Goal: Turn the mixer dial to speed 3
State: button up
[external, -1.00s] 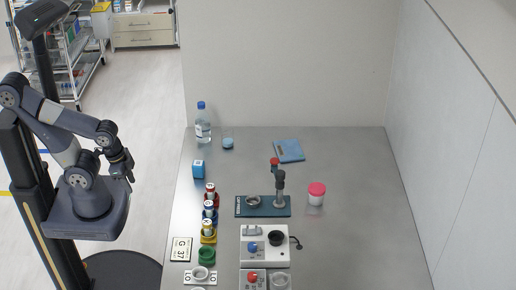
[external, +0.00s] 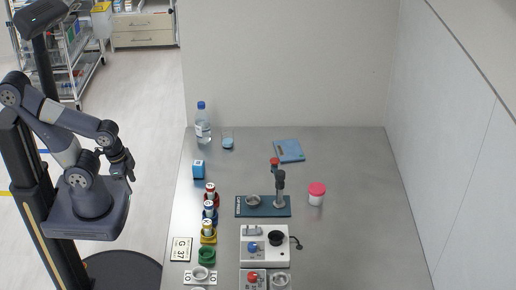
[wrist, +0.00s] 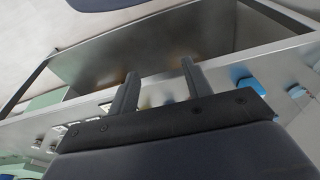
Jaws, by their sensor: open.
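The mixer looks to be the white unit (external: 275,250) near the front of the table, with a blue dial (external: 252,247) on its left and a dark round cup holder (external: 277,238) on its right. The dial's setting is too small to read. A second unit in front has a red knob (external: 252,278) and is cut off by the frame's bottom edge. My gripper (external: 128,172) is off the table's left side, well away from the dial. In the wrist view my gripper (wrist: 160,85) is open and empty, its two fingers apart. The dial cannot be made out there.
A dark green stand (external: 240,212) with a red-topped post is behind the mixer. A red-lidded jar (external: 317,194) stands to its right. Several coloured containers (external: 208,232) line the left edge. A bottle (external: 202,130) stands at the back left. The table's right side (external: 370,220) is clear.

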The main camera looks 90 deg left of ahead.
jog(key=w+d+r+p, duration=0.15)
jog(key=w+r, duration=0.25)
jog(key=w, duration=0.5)
jog(key=m+t+h+p, duration=0.1)
jog(key=m+t+p, duration=0.1)
jog(key=p, duration=0.2)
send_over(252, 245)
jog(key=s+a, duration=0.1)
jog(key=s, duration=0.4)
jog(key=p+x, duration=0.1)
jog(key=x, duration=0.9)
jog(key=shift+w+f+p, duration=0.25)
jog(key=shift+w+p, duration=0.1)
jog(key=c, duration=1)
